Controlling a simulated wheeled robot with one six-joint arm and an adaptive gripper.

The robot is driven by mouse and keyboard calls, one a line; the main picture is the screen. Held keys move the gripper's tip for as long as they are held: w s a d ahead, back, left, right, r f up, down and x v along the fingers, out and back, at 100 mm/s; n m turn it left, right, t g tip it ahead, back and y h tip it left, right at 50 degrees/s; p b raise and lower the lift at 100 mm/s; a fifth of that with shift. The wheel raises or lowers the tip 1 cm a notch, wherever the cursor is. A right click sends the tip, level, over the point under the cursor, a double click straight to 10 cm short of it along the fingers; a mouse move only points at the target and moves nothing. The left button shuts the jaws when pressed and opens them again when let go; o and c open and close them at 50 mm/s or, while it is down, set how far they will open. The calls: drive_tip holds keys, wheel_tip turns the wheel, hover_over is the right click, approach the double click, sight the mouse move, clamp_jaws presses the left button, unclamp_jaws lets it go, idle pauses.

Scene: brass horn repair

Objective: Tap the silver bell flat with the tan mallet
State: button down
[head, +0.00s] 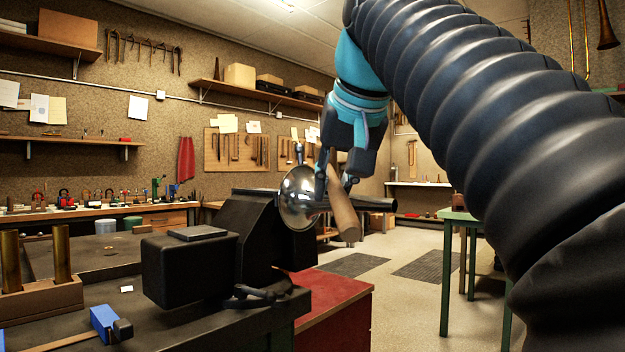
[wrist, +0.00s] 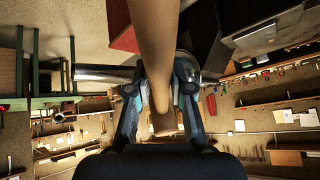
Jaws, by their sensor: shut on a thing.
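The silver bell (head: 298,198) is round and shiny and faces left at the dark vise in the head view. Its narrow dark tube (head: 375,204) runs out to the right. My gripper (head: 336,188) is shut on the tan mallet (head: 345,217), just right of the bell. The mallet slants, its thick end down. In the wrist view the mallet (wrist: 158,50) runs between both fingers (wrist: 162,95), and a pale tube (wrist: 100,74) passes behind it. Part of the bell's rim (wrist: 187,62) shows behind the right finger. I cannot tell whether the mallet touches the bell.
The black vise (head: 205,262) stands on the dark bench (head: 100,253). A blue-ended tool (head: 104,322) and a wooden block with brass tubes (head: 40,298) are at the left front. A red cabinet (head: 335,308) stands below. A green table (head: 460,215) is at right, with open floor between.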

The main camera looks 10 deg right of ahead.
drive_tip(key=shift+w+f+b, duration=0.15)
drive_tip(key=shift+f+b, duration=0.15)
drive_tip(key=shift+f, duration=0.45)
drive_tip(key=r+p, duration=0.3)
drive_tip(key=shift+s+r, duration=0.1)
drive_tip(key=shift+s, duration=0.25)
drive_tip(key=shift+r, duration=0.1)
drive_tip(key=shift+s+r+p, duration=0.15)
drive_tip(key=shift+r+p, duration=0.15)
idle(0.7)
drive_tip(key=f+b, duration=0.1)
drive_tip(key=f, duration=0.1)
drive_tip(key=w+f+b, duration=0.1)
drive_tip(key=shift+f+b, duration=0.35)
